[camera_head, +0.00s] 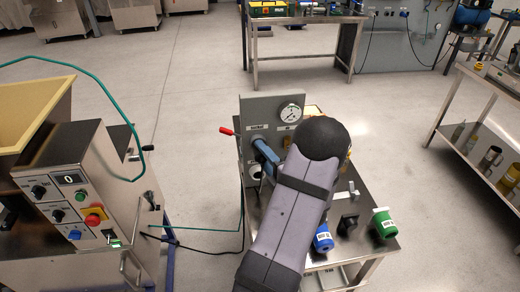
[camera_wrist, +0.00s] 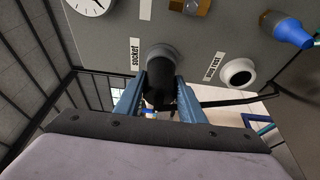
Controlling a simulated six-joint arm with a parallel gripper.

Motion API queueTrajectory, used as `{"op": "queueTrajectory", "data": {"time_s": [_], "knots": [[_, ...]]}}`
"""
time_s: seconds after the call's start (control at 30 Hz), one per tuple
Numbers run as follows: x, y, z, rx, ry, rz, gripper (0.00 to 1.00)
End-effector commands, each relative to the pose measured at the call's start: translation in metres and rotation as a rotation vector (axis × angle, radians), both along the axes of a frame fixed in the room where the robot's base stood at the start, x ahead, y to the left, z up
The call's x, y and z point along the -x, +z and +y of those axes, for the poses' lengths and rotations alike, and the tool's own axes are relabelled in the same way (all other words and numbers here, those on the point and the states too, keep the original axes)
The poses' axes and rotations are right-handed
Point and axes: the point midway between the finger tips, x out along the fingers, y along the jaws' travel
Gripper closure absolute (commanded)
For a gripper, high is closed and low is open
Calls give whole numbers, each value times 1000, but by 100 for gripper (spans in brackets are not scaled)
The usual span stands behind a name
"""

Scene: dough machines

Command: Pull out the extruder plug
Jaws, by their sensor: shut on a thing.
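The black extruder plug (camera_wrist: 160,92) shows in the wrist view, at the grey round socket (camera_wrist: 166,56) in the panel marked "socket". It appears to be in the socket, but how deep I cannot tell. My gripper (camera_wrist: 160,86) has its two blue fingers shut on the plug, one on each side. In the head view my gripper (camera_head: 265,154) is at the front of the grey panel (camera_head: 258,112), and my arm hides the plug. A white-rimmed hole (camera_wrist: 239,73) with a label, partly legible as "rest", lies to the right of the socket in the wrist view.
The panel carries a gauge (camera_head: 291,113) and a red-handled lever (camera_head: 227,131). A blue connector (camera_head: 323,239), a black one (camera_head: 348,224) and a green one (camera_head: 384,223) stand on the steel table. A dark cable (camera_wrist: 225,101) runs right near the plug. The control machine (camera_head: 75,190) stands left.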

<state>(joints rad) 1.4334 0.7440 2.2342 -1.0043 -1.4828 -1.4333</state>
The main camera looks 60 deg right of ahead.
Motion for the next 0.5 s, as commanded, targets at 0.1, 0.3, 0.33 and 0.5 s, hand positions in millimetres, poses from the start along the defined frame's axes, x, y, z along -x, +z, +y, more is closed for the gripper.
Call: {"op": "queueTrajectory", "data": {"time_s": [0.1, 0.3, 0.33, 0.5], "knots": [[0, 0, 0, 1, 0, 0, 91], [1, 0, 1, 0, 0, -1, 91], [1, 0, 1, 0, 0, 0, 91], [3, 0, 3, 0, -1, 0, 91]]}}
